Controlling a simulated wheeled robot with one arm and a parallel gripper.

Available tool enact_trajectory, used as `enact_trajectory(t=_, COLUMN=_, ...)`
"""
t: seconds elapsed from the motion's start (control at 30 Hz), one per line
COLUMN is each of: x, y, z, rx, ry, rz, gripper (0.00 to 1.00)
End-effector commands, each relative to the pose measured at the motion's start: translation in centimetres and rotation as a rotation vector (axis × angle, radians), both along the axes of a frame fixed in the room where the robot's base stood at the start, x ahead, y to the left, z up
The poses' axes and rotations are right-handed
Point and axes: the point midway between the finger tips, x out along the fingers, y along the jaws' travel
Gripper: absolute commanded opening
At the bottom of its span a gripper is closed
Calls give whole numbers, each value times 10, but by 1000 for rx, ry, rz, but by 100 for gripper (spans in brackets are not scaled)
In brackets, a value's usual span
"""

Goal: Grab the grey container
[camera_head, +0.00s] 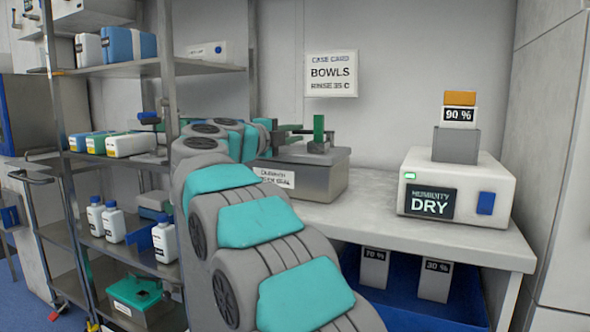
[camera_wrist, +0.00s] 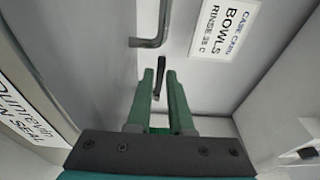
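A grey lidded container (camera_head: 322,182) with a white label stands on the bench, left of middle in the head view. Its labelled side (camera_wrist: 22,95) shows at the left of the wrist view. My gripper (camera_head: 312,135) is just above its lid, beside the fittings there. In the wrist view my gripper (camera_wrist: 159,76) has two green fingers apart, with a dark grip on a bent metal bar (camera_wrist: 149,41) between or just beyond the tips. Contact cannot be told. A smaller grey container (camera_head: 456,146), with a 90 % sign and orange top, stands on the humidity device.
The white humidity device (camera_head: 478,180) reading DRY sits right on the bench (camera_head: 370,215). Below, a blue bin (camera_head: 400,312) holds two grey containers marked 70 % (camera_head: 374,272) and 30 % (camera_head: 434,284). A metal shelf rack (camera_head: 120,70) with bottles stands left. A BOWLS sign (camera_head: 331,73) hangs behind.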

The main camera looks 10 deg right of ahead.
Motion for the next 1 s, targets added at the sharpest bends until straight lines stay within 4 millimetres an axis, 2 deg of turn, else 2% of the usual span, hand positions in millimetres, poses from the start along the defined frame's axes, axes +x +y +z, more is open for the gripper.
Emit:
enact_trajectory(t=0.03, x=0, y=0, z=0, rx=0, ry=0, rz=0, gripper=13)
enact_trajectory(t=0.17, x=0, y=0, z=0, rx=0, ry=0, rz=0, gripper=0)
enact_trajectory(t=1.0, x=0, y=0, z=-1, rx=0, ry=1, rz=0, gripper=0)
